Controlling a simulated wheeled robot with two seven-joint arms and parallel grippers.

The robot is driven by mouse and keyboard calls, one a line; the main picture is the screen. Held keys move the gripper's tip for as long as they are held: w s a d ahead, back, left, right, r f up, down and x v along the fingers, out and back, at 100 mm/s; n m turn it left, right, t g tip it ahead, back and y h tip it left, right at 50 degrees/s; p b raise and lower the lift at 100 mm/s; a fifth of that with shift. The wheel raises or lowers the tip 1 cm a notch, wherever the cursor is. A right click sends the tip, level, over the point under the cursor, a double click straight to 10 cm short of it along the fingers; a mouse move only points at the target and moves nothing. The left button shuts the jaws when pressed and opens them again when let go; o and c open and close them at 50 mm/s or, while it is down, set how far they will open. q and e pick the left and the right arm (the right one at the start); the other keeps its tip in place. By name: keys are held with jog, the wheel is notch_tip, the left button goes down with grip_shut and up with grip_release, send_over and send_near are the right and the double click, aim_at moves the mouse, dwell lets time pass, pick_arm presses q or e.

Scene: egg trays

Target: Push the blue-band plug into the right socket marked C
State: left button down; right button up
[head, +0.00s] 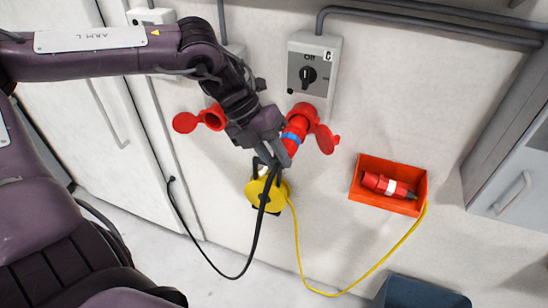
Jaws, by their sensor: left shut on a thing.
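The blue-band plug (293,137) is red with a blue ring and a black cable trailing down from it. My left gripper (284,149) is shut on it, with the plug pointing up and to the right. The plug's front end meets the mouth of the red socket (304,113) under the grey switch box marked C (314,62). I cannot tell how deep it sits. The socket's red lid (325,138) hangs open at the right. My right gripper is not in view.
Another red socket (211,117) with an open lid is to the left, partly behind my arm. A yellow piece (254,190) sits below. An orange bin (388,207) at right holds a red plug with a white band (388,186) on a yellow cable (373,273). A dark blue box (420,294) stands below.

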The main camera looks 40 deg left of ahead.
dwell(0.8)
pick_arm(q)
jog(key=shift+w+a+b, duration=0.15)
jog(key=shift+w+b, duration=0.65)
jog(key=shift+b, duration=0.05)
dwell(0.5)
dwell(0.7)
jog(key=shift+w+a+r+b, duration=0.1)
jog(key=shift+w+a+b, duration=0.05)
jog(key=shift+w+b, duration=0.3)
jog(key=shift+w+a+r+b, duration=0.1)
jog(key=shift+w+b, duration=0.2)
jog(key=shift+w, duration=0.2)
dwell(0.8)
jog(key=c, duration=1.8)
grip_release()
jog(key=o, duration=0.7)
jog(key=shift+w+f, duration=0.1)
jog(key=shift+f, duration=0.05)
